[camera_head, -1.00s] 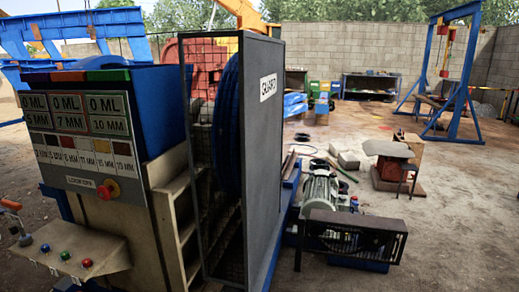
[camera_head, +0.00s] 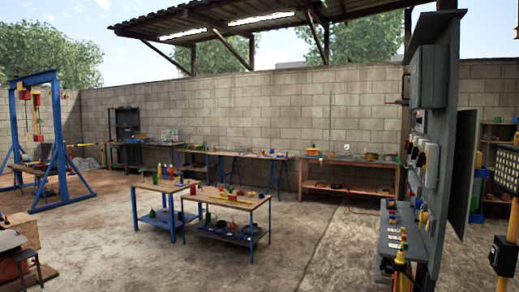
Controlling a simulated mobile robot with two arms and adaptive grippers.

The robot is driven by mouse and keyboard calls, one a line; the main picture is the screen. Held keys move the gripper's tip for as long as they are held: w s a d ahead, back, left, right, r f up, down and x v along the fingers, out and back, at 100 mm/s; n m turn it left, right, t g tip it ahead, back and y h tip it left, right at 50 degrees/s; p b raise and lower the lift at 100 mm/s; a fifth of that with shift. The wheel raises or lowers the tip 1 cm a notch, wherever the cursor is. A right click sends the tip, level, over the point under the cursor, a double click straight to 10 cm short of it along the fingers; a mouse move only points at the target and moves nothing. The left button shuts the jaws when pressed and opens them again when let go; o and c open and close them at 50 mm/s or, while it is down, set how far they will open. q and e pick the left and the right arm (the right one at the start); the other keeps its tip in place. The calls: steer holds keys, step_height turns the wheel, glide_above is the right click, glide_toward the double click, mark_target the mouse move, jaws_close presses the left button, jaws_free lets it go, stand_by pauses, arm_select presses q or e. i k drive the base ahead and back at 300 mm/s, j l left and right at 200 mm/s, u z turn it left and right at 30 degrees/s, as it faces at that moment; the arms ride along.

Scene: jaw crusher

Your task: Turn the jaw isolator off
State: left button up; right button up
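A tall grey panel (camera_head: 440,110) stands at the right, seen almost edge-on. Grey boxes (camera_head: 429,75) and several small devices are fixed to its face. Small coloured controls (camera_head: 403,235) sit along a ledge at its lower part. I cannot tell which of these, if any, is the jaw isolator, or how its handle is set. Neither of my grippers shows in this view.
Two blue-legged work tables (camera_head: 228,199) with tools stand mid-floor. Benches (camera_head: 350,188) line the block wall. A blue gantry (camera_head: 40,130) stands at the left. A black box on a yellow post (camera_head: 503,256) is at the right edge. Open concrete lies in front.

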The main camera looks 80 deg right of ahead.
mark_target(410, 145)
steer(key=z, duration=0.45)
steer(key=l+z, duration=0.15)
steer(key=z, duration=0.7)
steer(key=i+z, duration=0.1)
steer(key=z, duration=0.35)
steer(key=l+z, duration=0.1)
steer(key=z, duration=0.35)
steer(key=i+l+z, duration=0.15)
steer(key=i+z, duration=0.5)
steer(key=z, duration=0.15)
steer(key=i+z, duration=0.4)
steer(key=i+j+z, duration=0.25)
steer(key=z, duration=0.2)
steer(key=i+j, duration=1)
steer(key=i+l+z, duration=0.05)
steer(key=i+l, duration=0.05)
